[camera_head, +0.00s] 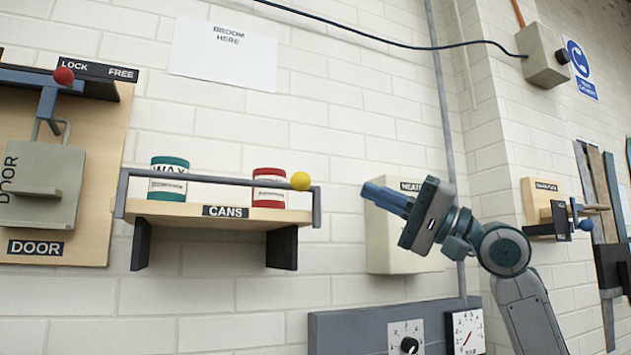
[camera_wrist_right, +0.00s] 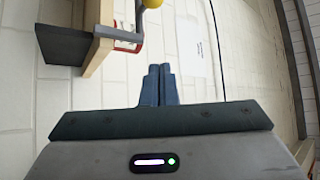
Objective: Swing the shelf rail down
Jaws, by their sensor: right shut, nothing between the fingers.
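The shelf rail (camera_head: 228,181) is a grey bar running across the front of the CANS shelf (camera_head: 190,212), at the height of the cans. A yellow ball knob (camera_head: 300,181) sits near its right end; the knob also shows at the top of the right wrist view (camera_wrist_right: 152,3). A green-lidded can (camera_head: 169,180) and a red-lidded can (camera_head: 268,188) stand behind the rail. My right gripper (camera_head: 372,192) is to the right of the knob, apart from it, its blue fingers pointing left. The fingers are together and empty, as in the wrist view (camera_wrist_right: 158,85). My left gripper is not in view.
A DOOR panel (camera_head: 60,170) with a red-knobbed lever (camera_head: 64,76) is left of the shelf. A pale box (camera_head: 390,245) is on the wall behind my right gripper. A grey panel with dials (camera_head: 345,330) is below. Bare wall lies between shelf and box.

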